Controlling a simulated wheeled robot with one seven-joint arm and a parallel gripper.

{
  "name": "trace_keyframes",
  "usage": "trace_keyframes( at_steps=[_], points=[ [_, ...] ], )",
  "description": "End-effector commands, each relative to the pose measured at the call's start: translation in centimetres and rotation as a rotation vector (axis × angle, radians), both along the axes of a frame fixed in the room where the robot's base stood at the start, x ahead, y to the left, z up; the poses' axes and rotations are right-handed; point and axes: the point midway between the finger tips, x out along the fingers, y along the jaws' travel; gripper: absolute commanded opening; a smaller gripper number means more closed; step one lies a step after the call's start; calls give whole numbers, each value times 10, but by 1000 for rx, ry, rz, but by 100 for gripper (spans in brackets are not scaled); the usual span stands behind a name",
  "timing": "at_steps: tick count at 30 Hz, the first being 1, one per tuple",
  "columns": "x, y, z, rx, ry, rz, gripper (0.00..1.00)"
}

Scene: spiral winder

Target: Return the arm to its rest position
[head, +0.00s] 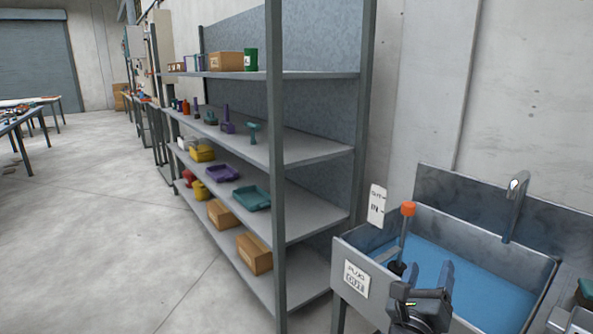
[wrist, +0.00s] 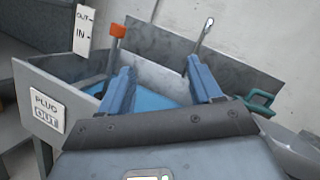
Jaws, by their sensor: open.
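My gripper (head: 428,266) is at the lower right of the head view, at the front of the sink. Its two blue fingers are spread apart with nothing between them, and they point towards the basin. In the wrist view the fingers (wrist: 160,70) frame the sink's back wall and blue water. The metal sink (head: 447,219) holds blue water (head: 480,280). A rod with an orange knob (head: 408,208) stands upright at the basin's left, with a black piece (head: 397,268) at its foot.
A tap (head: 516,190) rises at the sink's back. An OUT/IN sign (head: 376,205) and a "PLUG OUT" plate (head: 356,279) are at its left. A tall shelf (head: 315,160) with boxes and trays stands left of the sink. Open floor (head: 110,240) lies further left.

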Motion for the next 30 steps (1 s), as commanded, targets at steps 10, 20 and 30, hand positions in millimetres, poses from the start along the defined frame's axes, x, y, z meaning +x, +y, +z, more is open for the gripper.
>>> trace_keyframes(
  at_steps=[10,20,30],
  points=[
    [-123,-38,-29,-690,237,-17,64],
    [-251,-31,-50,-1309,487,7,64],
    [-378,-2,-53,-1883,727,90,64]
  ],
)
